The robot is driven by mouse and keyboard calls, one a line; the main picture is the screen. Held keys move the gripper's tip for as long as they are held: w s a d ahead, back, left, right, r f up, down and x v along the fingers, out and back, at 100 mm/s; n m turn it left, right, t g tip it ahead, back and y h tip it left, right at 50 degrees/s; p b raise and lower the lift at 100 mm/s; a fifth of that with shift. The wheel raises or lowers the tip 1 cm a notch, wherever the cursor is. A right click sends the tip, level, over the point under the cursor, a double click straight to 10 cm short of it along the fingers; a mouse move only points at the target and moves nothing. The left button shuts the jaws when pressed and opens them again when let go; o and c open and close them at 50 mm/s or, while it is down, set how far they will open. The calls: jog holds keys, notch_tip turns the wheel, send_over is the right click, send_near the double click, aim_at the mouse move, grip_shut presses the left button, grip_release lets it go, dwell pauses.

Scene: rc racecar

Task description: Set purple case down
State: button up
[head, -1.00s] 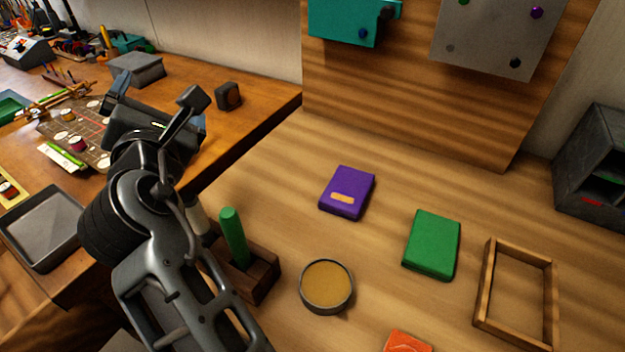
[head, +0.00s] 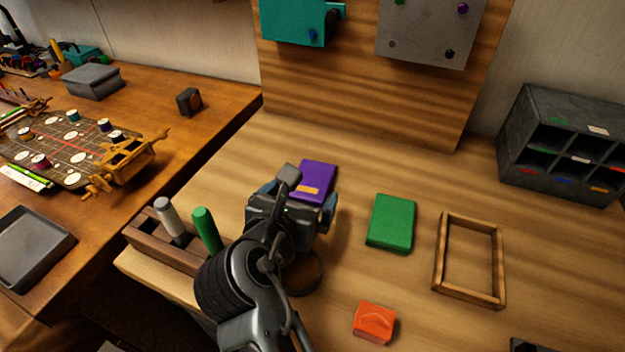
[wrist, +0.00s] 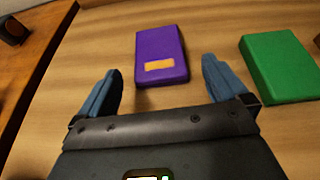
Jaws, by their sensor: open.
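The purple case (head: 316,174) lies flat on the light wooden table, with an orange label on its top. In the head view my gripper covers its lower left part. It shows whole in the wrist view (wrist: 160,48), ahead of and between the two blue fingers. My gripper (wrist: 168,82) is open and empty, with its fingertips just short of the case. In the head view my gripper (head: 292,195) is above the table at the case's near side.
A green case (head: 391,222) lies right of the purple one. A wooden frame (head: 470,258), an orange block (head: 374,322) and a partly hidden round dish (head: 306,275) are nearby. A wooden holder (head: 165,246) with markers stands at left. A grey cubby (head: 560,150) stands at the back right.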

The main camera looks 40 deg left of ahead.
aim_at(311, 180)
jog(key=x, duration=0.7)
jog(key=shift+w+a, duration=0.1)
jog(key=shift+a, duration=0.05)
jog(key=shift+c, duration=0.3)
jog(key=shift+r, duration=0.1)
jog(key=c, duration=1)
